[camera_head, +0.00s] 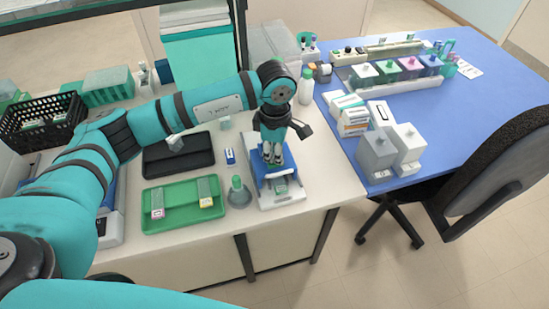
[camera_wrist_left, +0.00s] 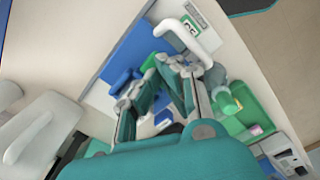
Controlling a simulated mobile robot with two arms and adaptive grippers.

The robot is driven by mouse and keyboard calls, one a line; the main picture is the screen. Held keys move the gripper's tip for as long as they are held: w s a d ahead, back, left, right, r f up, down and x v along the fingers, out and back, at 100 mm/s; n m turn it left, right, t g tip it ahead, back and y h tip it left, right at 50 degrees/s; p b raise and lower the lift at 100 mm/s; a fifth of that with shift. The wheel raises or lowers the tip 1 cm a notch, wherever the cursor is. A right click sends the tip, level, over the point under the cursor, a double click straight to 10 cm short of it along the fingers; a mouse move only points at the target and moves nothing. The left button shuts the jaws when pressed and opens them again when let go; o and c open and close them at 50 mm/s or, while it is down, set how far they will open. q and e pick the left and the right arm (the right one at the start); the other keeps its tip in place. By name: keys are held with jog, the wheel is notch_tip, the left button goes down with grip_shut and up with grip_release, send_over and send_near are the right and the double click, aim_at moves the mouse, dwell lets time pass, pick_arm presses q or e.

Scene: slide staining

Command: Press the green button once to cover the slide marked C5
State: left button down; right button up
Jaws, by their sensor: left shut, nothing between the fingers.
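A white and blue device (camera_head: 284,200) stands near the table's front edge. It also shows in the wrist view, with its blue body (camera_wrist_left: 130,48) and a white handle (camera_wrist_left: 205,38). A slide (camera_head: 280,186) lies in its front part; its label (camera_wrist_left: 189,29) shows in the wrist view but is too small to read surely. A green part (camera_wrist_left: 148,64), likely the green button, shows beside my fingertips. My left gripper (camera_head: 271,157) is shut and empty, pointing down over the blue part. I cannot tell whether it touches the button. My right gripper is out of view.
Left of the device are a small grey-green bottle (camera_head: 238,194), a green tray (camera_head: 183,222) with two slides and a black tray (camera_head: 170,163). A blue table (camera_head: 470,120) with bottles and boxes is at the right, with a black chair (camera_head: 500,175) before it.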

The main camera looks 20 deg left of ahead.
pick_arm(q)
jog(key=shift+f, duration=0.2)
jog(key=shift+r, duration=0.15)
jog(key=shift+r+p, duration=1.35)
jog(key=shift+r, duration=2.05)
jog(key=shift+s+f, duration=0.1)
